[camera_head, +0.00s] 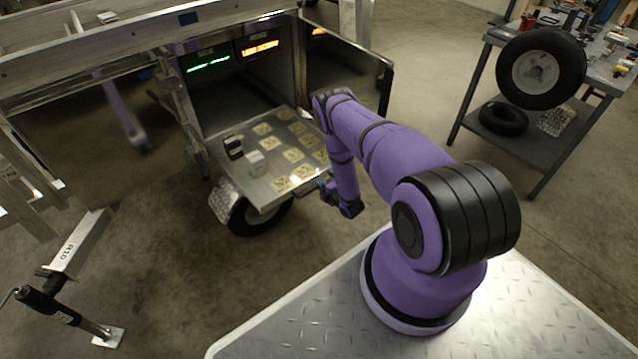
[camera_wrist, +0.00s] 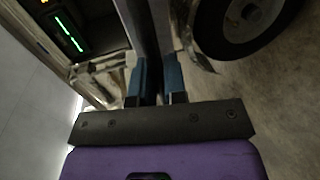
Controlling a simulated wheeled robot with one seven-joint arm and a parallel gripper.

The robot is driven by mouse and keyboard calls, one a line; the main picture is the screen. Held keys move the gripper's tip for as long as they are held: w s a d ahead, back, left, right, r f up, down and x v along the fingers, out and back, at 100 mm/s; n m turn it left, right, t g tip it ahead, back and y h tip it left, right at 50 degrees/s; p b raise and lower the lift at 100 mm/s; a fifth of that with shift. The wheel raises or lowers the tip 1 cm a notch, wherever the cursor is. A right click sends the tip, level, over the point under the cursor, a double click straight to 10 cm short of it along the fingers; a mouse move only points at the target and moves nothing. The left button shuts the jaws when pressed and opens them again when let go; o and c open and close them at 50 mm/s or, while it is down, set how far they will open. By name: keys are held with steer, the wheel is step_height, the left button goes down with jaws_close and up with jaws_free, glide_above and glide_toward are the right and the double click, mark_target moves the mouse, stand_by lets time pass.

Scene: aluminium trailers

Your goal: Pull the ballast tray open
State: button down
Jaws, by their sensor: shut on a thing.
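The ballast tray (camera_head: 268,191) is a flat metal plate that sticks out of the open trailer box (camera_head: 228,90). Several yellowish square markings lie on it, with a black block (camera_head: 233,148) and a white block (camera_head: 256,163). My gripper (camera_head: 328,190) is at the tray's near right edge, partly hidden by my arm. In the wrist view its blue fingers (camera_wrist: 157,85) stand on either side of a narrow dark edge and are shut on it. This edge seems to be the tray's; the exact grip point is hard to make out.
A trailer wheel (camera_head: 262,215) sits under the tray, and it also shows in the wrist view (camera_wrist: 243,18). The box door (camera_head: 345,68) stands open at right. A workbench (camera_head: 550,150) with tyres is further right. The floor between is clear.

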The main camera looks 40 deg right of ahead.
steer(key=shift+s+f, duration=0.1)
steer(key=shift+s, duration=0.45)
steer(key=c, duration=1.5)
jaws_free()
steer(key=shift+s+d, duration=0.1)
steer(key=v, duration=1)
steer(key=shift+s, duration=0.35)
